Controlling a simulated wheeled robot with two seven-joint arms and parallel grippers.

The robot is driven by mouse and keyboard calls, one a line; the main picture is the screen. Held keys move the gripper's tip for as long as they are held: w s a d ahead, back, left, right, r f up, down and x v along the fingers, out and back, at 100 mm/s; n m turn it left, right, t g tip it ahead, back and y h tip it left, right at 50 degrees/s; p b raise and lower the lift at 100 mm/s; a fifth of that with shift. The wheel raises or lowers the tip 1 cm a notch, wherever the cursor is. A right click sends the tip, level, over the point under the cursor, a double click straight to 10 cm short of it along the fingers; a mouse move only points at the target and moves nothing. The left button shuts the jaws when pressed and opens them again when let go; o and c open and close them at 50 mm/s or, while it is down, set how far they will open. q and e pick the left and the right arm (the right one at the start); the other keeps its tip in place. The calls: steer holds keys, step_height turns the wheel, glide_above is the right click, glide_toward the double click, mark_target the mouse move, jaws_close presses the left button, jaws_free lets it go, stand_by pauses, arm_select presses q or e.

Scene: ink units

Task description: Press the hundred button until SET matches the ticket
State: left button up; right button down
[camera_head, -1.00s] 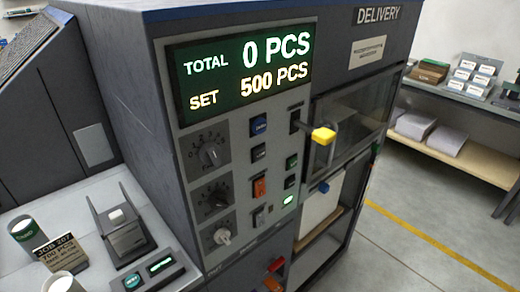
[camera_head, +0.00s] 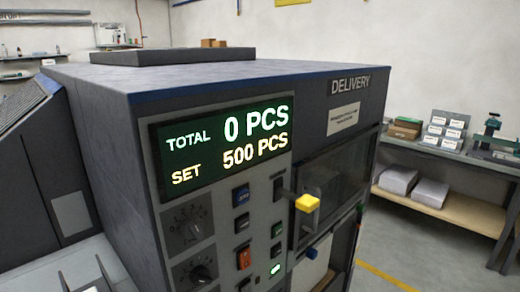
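The counter display (camera_head: 222,148) on the grey machine reads TOTAL 0 PCS and SET 500 PCS. Below it, the control panel (camera_head: 215,212) carries a blue button (camera_head: 241,196), a dark button (camera_head: 242,223), an orange-red switch (camera_head: 243,258), a dark green button (camera_head: 277,230) and a lit green button (camera_head: 275,269). Their labels are too small to read, so I cannot tell which is the hundred button. The ticket is out of view now; one second ago it showed 700 PCS at the lower left. Neither gripper is in view.
A yellow-tipped lever (camera_head: 308,203) sticks out right of the buttons, beside the delivery window (camera_head: 335,185). Dark knobs (camera_head: 187,223) are on the panel's left. A side table (camera_head: 455,205) with boxes and paper stacks stands at the right, with floor between.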

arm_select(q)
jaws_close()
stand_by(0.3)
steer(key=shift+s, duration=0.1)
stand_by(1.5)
